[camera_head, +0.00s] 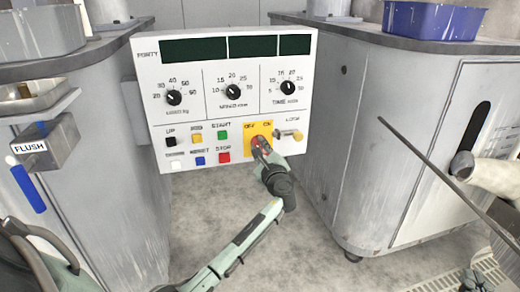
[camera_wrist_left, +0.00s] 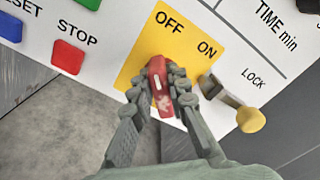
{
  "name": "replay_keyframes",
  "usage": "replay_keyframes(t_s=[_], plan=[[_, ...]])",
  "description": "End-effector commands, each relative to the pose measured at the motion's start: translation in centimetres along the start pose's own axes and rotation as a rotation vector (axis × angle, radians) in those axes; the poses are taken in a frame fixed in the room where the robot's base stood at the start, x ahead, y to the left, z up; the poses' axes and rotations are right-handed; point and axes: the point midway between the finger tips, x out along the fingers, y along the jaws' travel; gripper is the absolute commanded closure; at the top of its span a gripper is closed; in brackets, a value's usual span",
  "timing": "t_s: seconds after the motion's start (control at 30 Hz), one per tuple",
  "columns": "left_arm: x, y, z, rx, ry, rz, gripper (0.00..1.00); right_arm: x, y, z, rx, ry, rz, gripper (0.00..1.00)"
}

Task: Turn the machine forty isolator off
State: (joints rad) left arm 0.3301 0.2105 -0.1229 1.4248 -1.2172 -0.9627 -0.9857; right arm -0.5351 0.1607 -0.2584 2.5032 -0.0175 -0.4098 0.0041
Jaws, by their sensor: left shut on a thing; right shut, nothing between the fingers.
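The isolator is a red handle (camera_wrist_left: 160,86) on a yellow plate (camera_wrist_left: 186,48) marked OFF and ON. The plate also shows in the head view (camera_head: 249,132), at the lower right of the white control panel. The handle's upper end leans toward the word OFF. My left gripper (camera_wrist_left: 168,92) is shut on the red handle, one finger on each side; in the head view (camera_head: 262,147) it reaches the plate from below and hides part of the handle. My right gripper (camera_head: 476,279) is shut and empty, low at the right edge, partly cut off.
A lock lever with a yellow knob (camera_wrist_left: 250,120) sits close beside the plate. The red STOP button (camera_head: 223,157) is to its left. Grey machine housings (camera_head: 375,140) stand on both sides. A blue tub (camera_head: 432,20) is at upper right. Floor below the panel is clear.

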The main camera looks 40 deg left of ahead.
Motion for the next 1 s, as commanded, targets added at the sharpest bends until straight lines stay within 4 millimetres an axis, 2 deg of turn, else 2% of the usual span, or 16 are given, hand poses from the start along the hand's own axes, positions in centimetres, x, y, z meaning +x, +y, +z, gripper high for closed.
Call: replay_keyframes(t_s=[0.2,0.5,0.53,0.7,1.0], plan=[[-0.07,0.09,-0.1,-0.021,0.002,0.001,1.0,0.02,-0.32,-0.7,0.005,0.034,-0.006,1.0],[-0.07,0.09,-0.1,-0.022,0.002,0.002,1.0,0.01,-0.33,-0.74,0.006,0.035,-0.006,1.0],[-0.07,0.09,-0.1,-0.022,0.002,0.002,0.84,0.01,-0.33,-0.74,0.006,0.035,-0.006,1.0],[-0.06,0.07,-0.08,-0.021,0.002,0.001,0.64,0.01,-0.32,-0.74,0.005,0.034,-0.007,1.0],[-0.17,0.03,-0.04,-0.02,0.001,0.0,0.64,0.02,-0.28,-0.65,0.005,0.033,-0.005,1.0]])
